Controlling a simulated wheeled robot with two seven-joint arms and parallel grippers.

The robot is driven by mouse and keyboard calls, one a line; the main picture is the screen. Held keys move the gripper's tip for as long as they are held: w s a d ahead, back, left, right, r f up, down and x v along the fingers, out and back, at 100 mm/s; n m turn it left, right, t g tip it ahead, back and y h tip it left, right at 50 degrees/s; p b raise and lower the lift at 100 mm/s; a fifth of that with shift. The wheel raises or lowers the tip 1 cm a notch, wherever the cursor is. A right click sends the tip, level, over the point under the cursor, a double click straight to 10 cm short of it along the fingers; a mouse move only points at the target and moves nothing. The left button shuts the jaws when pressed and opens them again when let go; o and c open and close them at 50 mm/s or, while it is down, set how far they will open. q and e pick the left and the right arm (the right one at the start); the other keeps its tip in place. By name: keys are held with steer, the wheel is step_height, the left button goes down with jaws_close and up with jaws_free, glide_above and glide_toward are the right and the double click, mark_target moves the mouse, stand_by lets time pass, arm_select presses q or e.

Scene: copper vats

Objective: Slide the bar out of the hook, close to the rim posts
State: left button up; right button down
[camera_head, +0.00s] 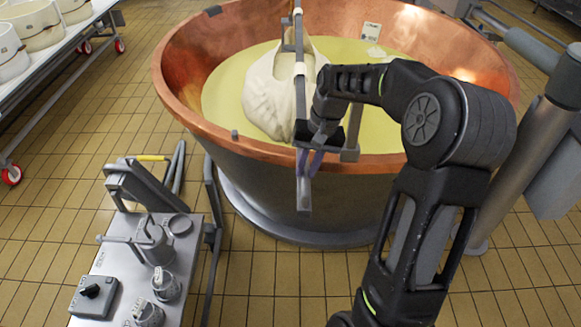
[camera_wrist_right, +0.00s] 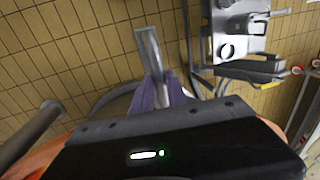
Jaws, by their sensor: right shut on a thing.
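The copper vat (camera_head: 190,115) holds yellowish liquid. A whitish cloth bundle (camera_head: 268,100) hangs in it. A long metal bar (camera_head: 299,45) runs across the vat from the far rim to past the near rim. Its near end (camera_wrist_right: 150,45) sticks out beyond the rim in the right wrist view. My right gripper (camera_head: 312,148) is shut on the bar at the near rim, its purple fingers (camera_wrist_right: 160,92) around it. A grey rim post (camera_head: 350,140) stands just right of the gripper. The hook is not clearly visible. My left gripper is not in view.
A steel stand (camera_head: 120,262) with jugs and a control box stands at the lower left. A yellow-handled frame (camera_head: 152,158) is beside it. A white table (camera_head: 60,55) with tubs is at the upper left. A thick grey post (camera_head: 530,140) stands right of the vat.

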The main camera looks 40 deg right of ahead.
steer(key=s+d, duration=0.6)
steer(key=d, duration=0.1)
steer(key=shift+d, duration=0.4)
steer(key=c, duration=1.5)
jaws_free()
steer(key=shift+w, duration=0.1)
steer(key=shift+o, duration=0.9)
steer(key=shift+w+a, duration=0.15)
steer(key=shift+a, duration=0.1)
steer(key=v, duration=0.7)
steer(key=shift+r+b, duration=0.4)
